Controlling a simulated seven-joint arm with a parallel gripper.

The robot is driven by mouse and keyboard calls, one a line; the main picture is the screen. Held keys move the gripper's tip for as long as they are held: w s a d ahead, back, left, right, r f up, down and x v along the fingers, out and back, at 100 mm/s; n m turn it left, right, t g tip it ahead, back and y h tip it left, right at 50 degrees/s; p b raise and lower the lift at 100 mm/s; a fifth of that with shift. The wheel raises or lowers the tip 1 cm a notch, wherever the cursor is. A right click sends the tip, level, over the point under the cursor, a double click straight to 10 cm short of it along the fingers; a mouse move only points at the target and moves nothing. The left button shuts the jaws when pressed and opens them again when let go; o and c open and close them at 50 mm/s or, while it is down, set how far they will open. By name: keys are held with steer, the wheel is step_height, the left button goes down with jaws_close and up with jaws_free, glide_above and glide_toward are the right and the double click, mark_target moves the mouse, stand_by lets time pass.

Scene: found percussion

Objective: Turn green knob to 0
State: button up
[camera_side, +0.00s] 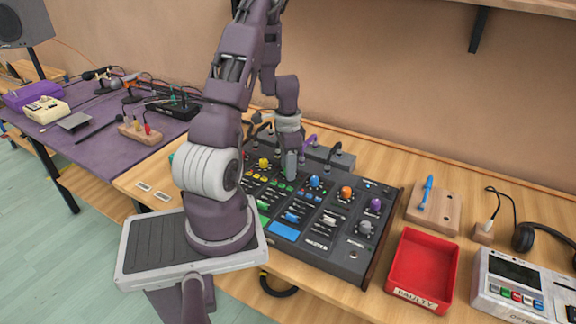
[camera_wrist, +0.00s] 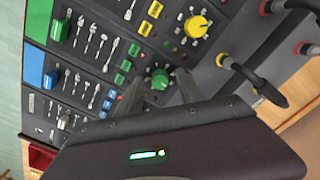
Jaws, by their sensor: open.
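The green knob (camera_wrist: 160,79) shows in the wrist view on the dark mixer panel (camera_side: 345,254), between the tips of my two fingers. My gripper (camera_side: 291,168) points down at the mixer's upper part in the side view and hides the green knob there. My gripper also shows in the wrist view (camera_wrist: 157,90), open, with one finger on each side of the green knob. I cannot tell whether either finger touches it. Its pointer and scale are too small to read.
A yellow knob (camera_wrist: 196,27) sits beside the green one; a blue knob (camera_side: 314,182) and an orange knob (camera_side: 346,192) are also close. Black cable plugs (camera_wrist: 245,70) rise along the mixer's back edge. A red tray (camera_side: 423,268) stands to the right.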

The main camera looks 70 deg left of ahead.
jaws_close()
